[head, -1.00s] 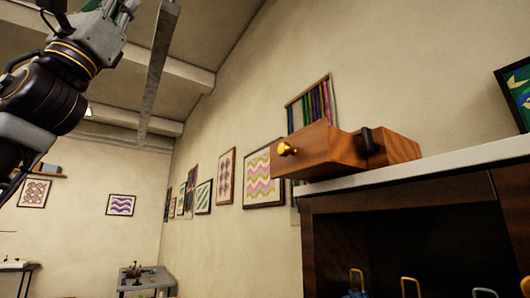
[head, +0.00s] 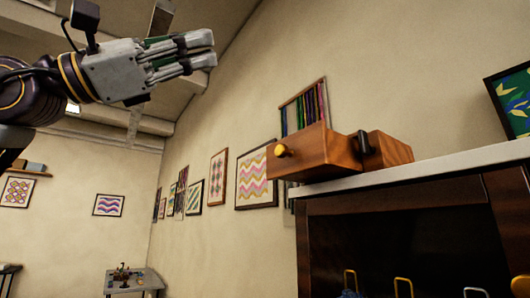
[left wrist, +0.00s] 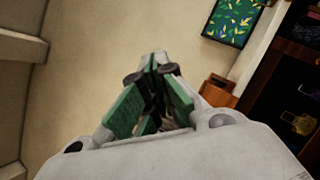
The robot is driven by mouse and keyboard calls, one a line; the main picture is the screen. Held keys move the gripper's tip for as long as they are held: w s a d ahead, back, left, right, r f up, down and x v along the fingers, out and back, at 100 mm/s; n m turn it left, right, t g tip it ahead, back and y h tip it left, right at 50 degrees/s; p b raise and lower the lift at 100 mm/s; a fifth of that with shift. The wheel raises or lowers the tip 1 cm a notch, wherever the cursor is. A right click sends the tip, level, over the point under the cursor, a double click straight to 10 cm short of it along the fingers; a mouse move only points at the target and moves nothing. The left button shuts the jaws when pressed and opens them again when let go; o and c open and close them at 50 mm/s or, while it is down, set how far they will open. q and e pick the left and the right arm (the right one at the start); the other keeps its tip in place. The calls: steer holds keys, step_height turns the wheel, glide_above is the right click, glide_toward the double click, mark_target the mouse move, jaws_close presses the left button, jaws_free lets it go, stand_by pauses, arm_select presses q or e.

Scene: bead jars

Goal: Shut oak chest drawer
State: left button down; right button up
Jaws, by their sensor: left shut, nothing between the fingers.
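The oak chest (head: 392,150) is a small brown wooden box on the white shelf top at the right of the head view. Its drawer (head: 318,152) sticks out to the left past the shelf's end, with a round yellow knob (head: 280,150) on its front. In the left wrist view the brown wood of the chest and drawer (left wrist: 217,92) shows small, right of the fingers; I cannot tell the parts apart there. My left gripper (head: 210,49) is shut and empty, up and left of the drawer, touching nothing. It also shows in the left wrist view (left wrist: 156,62). My right gripper is not in view.
The white shelf top (head: 440,163) caps a dark cabinet (head: 395,245) with yellow hooks or handles inside. Framed patterns (head: 256,178) hang on the wall behind. A small table (head: 137,280) stands far back. The space left of the drawer looks clear.

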arm_select(q)
steer(key=w+f+n+t+y, duration=0.4)
steer(key=w+f+n+y, duration=0.4)
steer(key=n, duration=0.8)
step_height(320, 180, down, 2)
steer(key=shift+w+a+f+t, duration=0.15)
steer(key=shift+a+f+t, duration=0.05)
steer(key=shift+a+t, duration=0.2)
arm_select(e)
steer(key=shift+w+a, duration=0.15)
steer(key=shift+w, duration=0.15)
arm_select(q)
steer(key=p, duration=0.3)
glide_toward(278, 156)
steer(key=x, duration=0.5)
steer(key=shift+w+d+r, duration=0.15)
steer(key=shift+d, duration=0.2)
steer(key=shift+w+d, duration=0.35)
steer(key=shift+d, duration=0.05)
steer(key=shift+w+d, duration=0.1)
steer(key=shift+d, duration=0.05)
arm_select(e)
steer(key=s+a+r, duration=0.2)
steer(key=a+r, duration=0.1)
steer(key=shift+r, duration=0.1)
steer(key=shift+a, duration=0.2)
